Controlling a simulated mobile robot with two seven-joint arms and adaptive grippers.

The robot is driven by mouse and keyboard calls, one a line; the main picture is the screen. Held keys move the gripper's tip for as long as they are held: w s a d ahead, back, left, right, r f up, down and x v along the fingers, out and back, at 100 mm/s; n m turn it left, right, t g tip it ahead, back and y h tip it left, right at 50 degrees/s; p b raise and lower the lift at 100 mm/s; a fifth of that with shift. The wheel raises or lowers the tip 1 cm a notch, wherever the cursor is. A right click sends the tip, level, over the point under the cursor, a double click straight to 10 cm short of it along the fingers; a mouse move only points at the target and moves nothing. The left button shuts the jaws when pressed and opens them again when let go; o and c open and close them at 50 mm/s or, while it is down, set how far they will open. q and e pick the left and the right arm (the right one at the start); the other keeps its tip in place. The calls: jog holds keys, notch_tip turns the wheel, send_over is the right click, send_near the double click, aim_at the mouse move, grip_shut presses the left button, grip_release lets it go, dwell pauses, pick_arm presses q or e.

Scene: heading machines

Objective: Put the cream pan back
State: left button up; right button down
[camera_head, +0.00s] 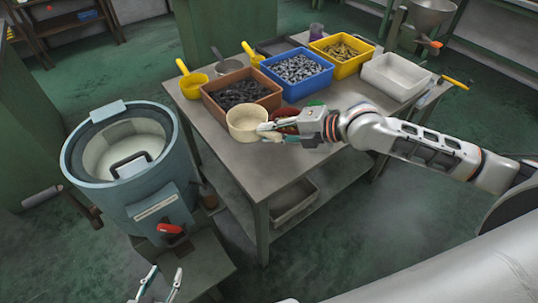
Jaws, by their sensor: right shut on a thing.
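The fingers hide part of that side, and I cannot tell whether the pan's base touches the table. My left gripper (163,284) is at the bottom edge of the view, open and empty, away from the table.
On the table (262,178) stand a brown bin (262,104), a blue bin (327,77), a yellow bin (368,62) and a white bin (392,80). Two yellow pans (193,87) stand behind. A blue-grey drum machine (147,192) stands left of the table.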

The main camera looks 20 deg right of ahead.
pick_arm(q)
jog(key=shift+s+f+b, duration=0.1)
jog(key=shift+f+b, duration=0.25)
jog(key=shift+f, duration=0.2)
pick_arm(e)
jog(key=shift+f, duration=4.7)
pick_arm(q)
jog(key=shift+f, duration=0.1)
pick_arm(e)
jog(key=shift+f, duration=0.1)
jog(key=c, duration=2.1)
grip_release()
jog(key=shift+o, duration=0.9)
jog(key=shift+d, duration=0.15)
pick_arm(q)
jog(key=shift+s+f+b, duration=0.15)
jog(key=shift+f+b, duration=0.55)
jog(key=shift+f, duration=0.05)
pick_arm(e)
jog(key=v, duration=1.2)
